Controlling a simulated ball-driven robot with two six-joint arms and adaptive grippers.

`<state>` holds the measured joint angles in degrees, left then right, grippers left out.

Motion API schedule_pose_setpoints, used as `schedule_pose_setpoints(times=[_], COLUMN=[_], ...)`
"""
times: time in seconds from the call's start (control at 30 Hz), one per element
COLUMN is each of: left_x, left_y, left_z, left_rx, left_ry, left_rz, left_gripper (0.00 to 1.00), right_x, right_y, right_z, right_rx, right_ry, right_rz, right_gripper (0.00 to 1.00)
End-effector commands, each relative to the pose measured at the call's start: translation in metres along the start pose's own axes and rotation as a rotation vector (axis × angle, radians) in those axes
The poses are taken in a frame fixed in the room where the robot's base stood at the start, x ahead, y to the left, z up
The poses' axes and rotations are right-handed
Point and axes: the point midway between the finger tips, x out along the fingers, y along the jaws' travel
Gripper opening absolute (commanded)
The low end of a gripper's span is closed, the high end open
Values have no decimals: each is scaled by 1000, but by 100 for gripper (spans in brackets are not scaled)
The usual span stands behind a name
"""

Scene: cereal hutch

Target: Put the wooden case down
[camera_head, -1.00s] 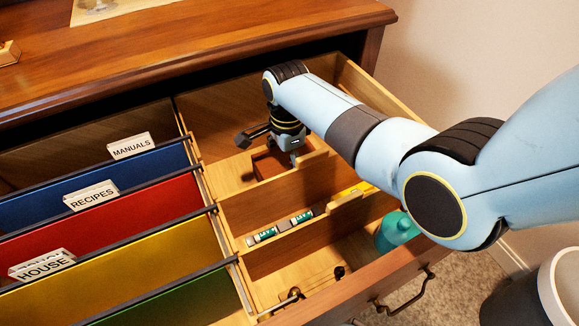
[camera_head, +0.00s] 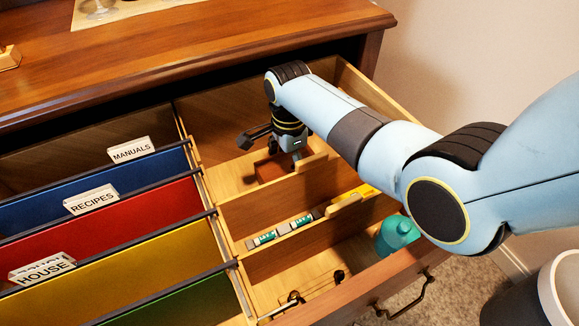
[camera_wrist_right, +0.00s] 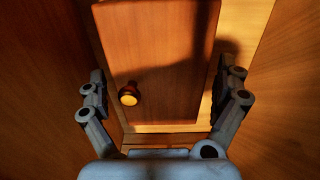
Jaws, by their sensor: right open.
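The wooden case (camera_head: 268,168) is a small reddish-brown box in the back compartment of the open drawer's right side. In the right wrist view the case (camera_wrist_right: 165,60) shows a flat face with a small round brass-coloured knob (camera_wrist_right: 129,94). My right gripper (camera_head: 277,151) is over the case, partly hiding it in the head view. In the right wrist view its two fingers (camera_wrist_right: 165,90) are spread on either side of the case, with gaps visible. The case appears to rest on the compartment floor. My left gripper is out of view.
Wooden dividers split the drawer (camera_head: 330,305). The middle compartment holds batteries (camera_head: 283,229) and a yellow item (camera_head: 365,190); a teal bottle (camera_head: 398,233) stands in the front one. Hanging folders (camera_head: 110,215) fill the left. A bin (camera_head: 560,285) stands at lower right.

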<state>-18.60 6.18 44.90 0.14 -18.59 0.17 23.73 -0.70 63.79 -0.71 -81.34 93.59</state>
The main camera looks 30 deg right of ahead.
Motion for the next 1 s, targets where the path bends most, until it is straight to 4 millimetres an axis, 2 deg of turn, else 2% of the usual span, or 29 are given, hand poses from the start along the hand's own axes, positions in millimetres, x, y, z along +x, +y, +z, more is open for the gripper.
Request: schedule_pose_setpoints(times=[0.03, 0.1, 0.3, 0.4, 0.6, 1.0], left_x=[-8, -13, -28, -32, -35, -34], left_y=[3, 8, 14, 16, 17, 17], left_z=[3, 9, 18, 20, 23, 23], left_rx=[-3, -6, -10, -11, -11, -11], left_ry=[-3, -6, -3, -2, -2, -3], left_rz=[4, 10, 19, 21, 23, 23], left_gripper=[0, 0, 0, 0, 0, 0], right_x=[-19, -36, -78, -92, -102, -102], right_y=[-2, -2, -1, -1, 0, 0], right_z=[0, 0, 0, 0, 0, 0], right_rx=[0, 0, 0, 0, 0, 0], right_ry=[-1, -1, -1, 0, 0, 0], right_rz=[-8, -8, -6, -4, -1, 0], right_gripper=[100, 100, 100, 100, 100, 100])
